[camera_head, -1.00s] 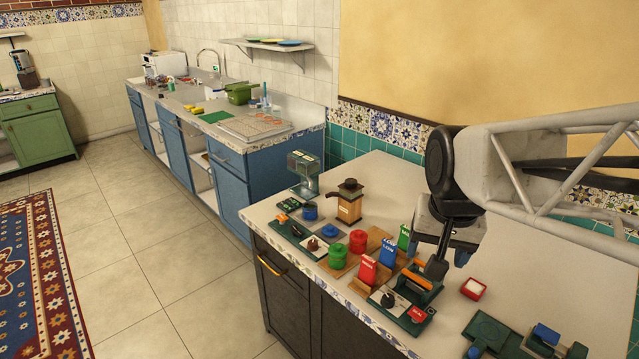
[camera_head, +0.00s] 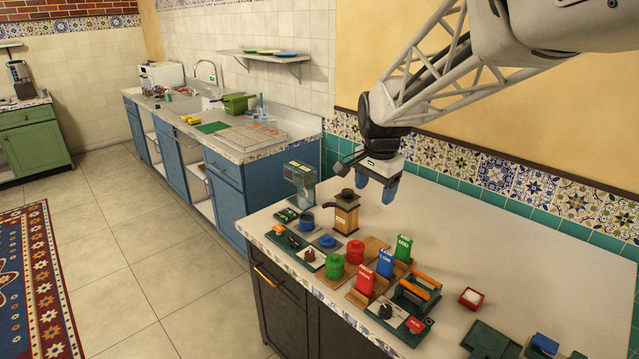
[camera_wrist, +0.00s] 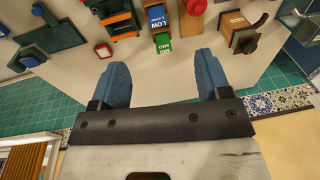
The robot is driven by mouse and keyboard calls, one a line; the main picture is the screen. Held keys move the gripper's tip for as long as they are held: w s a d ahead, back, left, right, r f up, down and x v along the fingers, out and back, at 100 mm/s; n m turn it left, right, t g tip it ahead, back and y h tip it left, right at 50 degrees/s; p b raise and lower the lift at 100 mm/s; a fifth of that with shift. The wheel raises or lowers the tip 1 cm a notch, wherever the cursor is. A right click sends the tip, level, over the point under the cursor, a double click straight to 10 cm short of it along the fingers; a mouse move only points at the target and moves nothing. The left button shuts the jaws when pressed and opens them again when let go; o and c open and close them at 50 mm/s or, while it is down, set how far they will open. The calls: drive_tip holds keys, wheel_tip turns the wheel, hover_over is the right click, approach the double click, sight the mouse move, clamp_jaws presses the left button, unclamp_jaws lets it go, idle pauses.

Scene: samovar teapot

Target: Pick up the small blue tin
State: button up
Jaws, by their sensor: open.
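A small round blue tin (camera_head: 306,221) stands near the front left of the near counter, just below the clear-topped dispenser. It is small in the head view, and I cannot make it out in the wrist view. My gripper (camera_head: 377,188) is open and empty, with its blue fingers pointing down. It is raised over the back of the counter, to the right of the blue tin and apart from it. In the wrist view the two fingers of my gripper (camera_wrist: 162,80) are spread wide with nothing between them.
A wooden grinder (camera_head: 346,213) stands right of the tin. The counter's back right is clear.

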drive_tip(key=w+a+f+m, duration=0.2)
drive_tip(key=w+a+f, duration=0.2)
drive_tip(key=w, duration=0.5)
drive_tip(key=w+a+f+m, duration=0.3)
drive_tip(key=w+a+f, duration=0.15)
drive_tip(key=w, duration=0.45)
drive_tip(key=m+g, duration=0.1)
drive_tip(key=m, duration=0.4)
hover_over(307, 222)
drive_tip(key=w, duration=0.3)
wheel_tip(307, 222, down, 16)
drive_tip(key=shift+s+a+f, duration=0.1)
drive_tip(key=shift+f, duration=1.3)
drive_tip(key=shift+f, duration=2.6)
